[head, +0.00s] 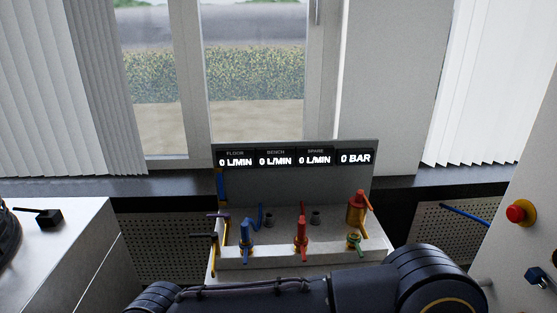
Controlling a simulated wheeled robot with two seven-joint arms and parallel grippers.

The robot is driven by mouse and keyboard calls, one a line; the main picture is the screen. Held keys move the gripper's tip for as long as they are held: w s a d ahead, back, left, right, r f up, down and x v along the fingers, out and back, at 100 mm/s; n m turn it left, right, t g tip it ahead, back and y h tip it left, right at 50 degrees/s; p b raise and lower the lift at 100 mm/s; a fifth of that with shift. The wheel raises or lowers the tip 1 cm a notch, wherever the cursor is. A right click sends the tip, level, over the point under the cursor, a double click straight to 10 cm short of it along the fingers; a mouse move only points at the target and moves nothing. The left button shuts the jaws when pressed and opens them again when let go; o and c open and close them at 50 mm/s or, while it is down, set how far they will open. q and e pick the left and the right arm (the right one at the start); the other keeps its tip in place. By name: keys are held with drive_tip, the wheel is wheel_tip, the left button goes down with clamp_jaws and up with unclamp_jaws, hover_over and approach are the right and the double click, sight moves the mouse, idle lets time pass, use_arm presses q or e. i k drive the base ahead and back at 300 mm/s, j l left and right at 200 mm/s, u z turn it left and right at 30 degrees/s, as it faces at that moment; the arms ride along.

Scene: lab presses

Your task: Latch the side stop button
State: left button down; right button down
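A red mushroom-shaped stop button (519,212) with a yellow collar sits on the sloping white face of the cabinet (512,250) at the right of the head view. Nothing touches or covers the button. Whether it is pressed in or standing out cannot be told from here. A dark arm link of mine crosses the bottom of the view, well to the left of and below the button. Neither of my grippers shows in the head view.
A white bench (290,254) with blue, red and yellow valves stands in the middle, under a display panel (294,158) reading zeros. Another white machine (65,255) stands at left.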

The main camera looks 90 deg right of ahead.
sight(514, 214)
drive_tip(key=l+z, duration=0.35)
drive_tip(key=l, duration=0.25)
drive_tip(key=l+z, duration=0.35)
drive_tip(key=l, duration=0.2)
drive_tip(key=z, duration=0.5)
drive_tip(key=i+l+z, duration=0.1)
drive_tip(key=z, duration=0.85)
drive_tip(key=i+z, duration=0.1)
drive_tip(key=z, duration=0.9)
drive_tip(key=i+z, duration=0.1)
drive_tip(key=z, duration=0.85)
drive_tip(key=j+z, duration=0.15)
drive_tip(key=z, duration=0.35)
